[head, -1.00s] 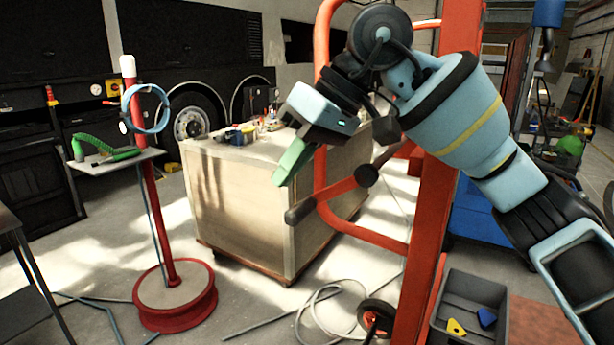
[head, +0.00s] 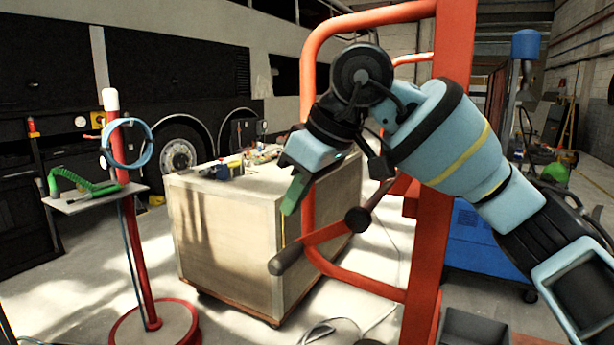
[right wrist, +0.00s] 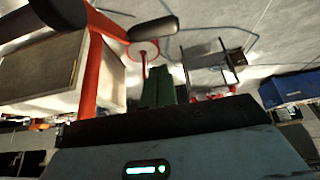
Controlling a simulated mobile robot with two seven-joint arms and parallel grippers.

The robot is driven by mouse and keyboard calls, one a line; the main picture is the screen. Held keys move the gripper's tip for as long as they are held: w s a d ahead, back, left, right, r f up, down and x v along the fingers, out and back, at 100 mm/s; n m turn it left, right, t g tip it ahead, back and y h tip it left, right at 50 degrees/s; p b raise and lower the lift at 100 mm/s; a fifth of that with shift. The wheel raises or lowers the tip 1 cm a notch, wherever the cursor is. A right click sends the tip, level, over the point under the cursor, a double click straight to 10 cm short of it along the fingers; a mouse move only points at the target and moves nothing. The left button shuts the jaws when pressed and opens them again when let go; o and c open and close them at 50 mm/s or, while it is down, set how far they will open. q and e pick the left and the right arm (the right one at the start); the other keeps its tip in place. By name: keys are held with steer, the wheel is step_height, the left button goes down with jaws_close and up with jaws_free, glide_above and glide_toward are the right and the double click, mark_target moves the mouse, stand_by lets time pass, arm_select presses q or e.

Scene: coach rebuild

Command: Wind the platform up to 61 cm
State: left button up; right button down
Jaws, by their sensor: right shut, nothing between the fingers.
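The red lifter frame (head: 455,110) stands upright at centre right in the head view. Its crank has a dark hub (head: 357,220), a red arm (head: 325,236) and a dark grip (head: 288,261) pointing toward the lower left. My right gripper (head: 293,194), with green fingers, is shut and empty above the grip, apart from it in the picture. In the right wrist view the green fingers (right wrist: 158,88) show below the dark grip (right wrist: 154,28). I cannot make out the platform or any height reading. My left gripper is out of view.
A large wooden crate (head: 225,230) with small items on top stands behind the crank. A red post stand (head: 130,230) with a small shelf is at left. A grey bin (head: 472,326) sits at lower right. Hose (head: 335,328) lies on the floor.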

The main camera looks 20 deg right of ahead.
mark_target(290, 254)
steer(key=f, duration=0.5)
steer(key=shift+w+a+f, duration=0.1)
steer(key=shift+w+a, duration=0.2)
steer(key=shift+w, duration=0.05)
steer(key=shift+s+d+f, duration=0.15)
steer(key=shift+s+f, duration=0.1)
steer(key=shift+f, duration=0.5)
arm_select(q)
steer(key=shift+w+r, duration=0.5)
arm_select(e)
steer(key=shift+f, duration=0.1)
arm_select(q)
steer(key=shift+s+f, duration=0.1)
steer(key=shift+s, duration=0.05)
arm_select(e)
steer(key=shift+s+f, duration=0.1)
steer(key=shift+f, duration=0.15)
steer(key=shift+f, duration=0.25)
